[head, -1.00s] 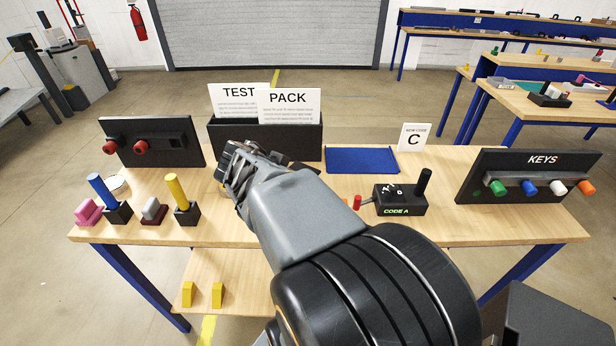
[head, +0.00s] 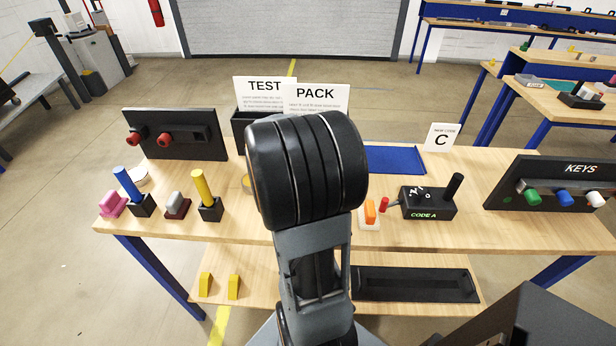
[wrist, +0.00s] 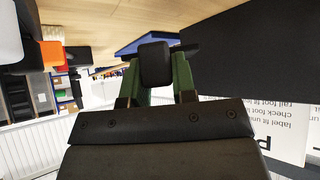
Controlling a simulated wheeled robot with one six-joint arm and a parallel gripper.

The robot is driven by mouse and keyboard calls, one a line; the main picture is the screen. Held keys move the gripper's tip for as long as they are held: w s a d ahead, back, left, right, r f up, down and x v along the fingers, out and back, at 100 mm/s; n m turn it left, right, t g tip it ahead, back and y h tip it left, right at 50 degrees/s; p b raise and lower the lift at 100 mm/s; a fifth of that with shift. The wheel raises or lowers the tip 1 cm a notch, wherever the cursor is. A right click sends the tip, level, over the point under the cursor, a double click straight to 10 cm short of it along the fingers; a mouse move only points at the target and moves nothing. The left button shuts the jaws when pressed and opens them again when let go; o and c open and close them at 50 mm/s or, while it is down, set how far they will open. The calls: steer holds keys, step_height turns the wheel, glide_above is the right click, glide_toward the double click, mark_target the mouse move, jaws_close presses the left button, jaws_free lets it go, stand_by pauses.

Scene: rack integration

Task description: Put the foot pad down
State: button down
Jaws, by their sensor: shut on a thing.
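My gripper (wrist: 156,72) is shut on a small black block with rounded corners, which looks like the foot pad (wrist: 156,62). The pad sits between the two green-and-black fingers, clear of the camera's near edge. In the head view my own dark arm joint covers the gripper and the pad. The wrist view looks upside down along the wooden tabletop, and I cannot tell whether the pad touches anything beyond it.
The blue mat (head: 396,159) lies behind the code box (head: 428,203). An orange piece (head: 370,211), blue and yellow pegs (head: 202,188) and the KEYS panel (head: 550,184) occupy the table.

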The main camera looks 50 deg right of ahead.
steer(key=shift+w+d+f, duration=0.4)
steer(key=shift+w+f, duration=0.05)
steer(key=shift+f, duration=0.3)
steer(key=shift+w+d+f, duration=0.35)
steer(key=shift+w+f, duration=0.1)
steer(key=shift+f, duration=0.3)
step_height(320, 180, down, 3)
steer(key=shift+w+f+p, duration=0.1)
steer(key=shift+p, duration=0.45)
steer(key=shift+d, duration=0.1)
steer(key=shift+f+b, duration=0.25)
steer(key=shift+b, duration=0.2)
steer(key=c, duration=0.9)
jaws_free()
steer(key=shift+r, duration=0.1)
steer(key=shift+r, duration=0.1)
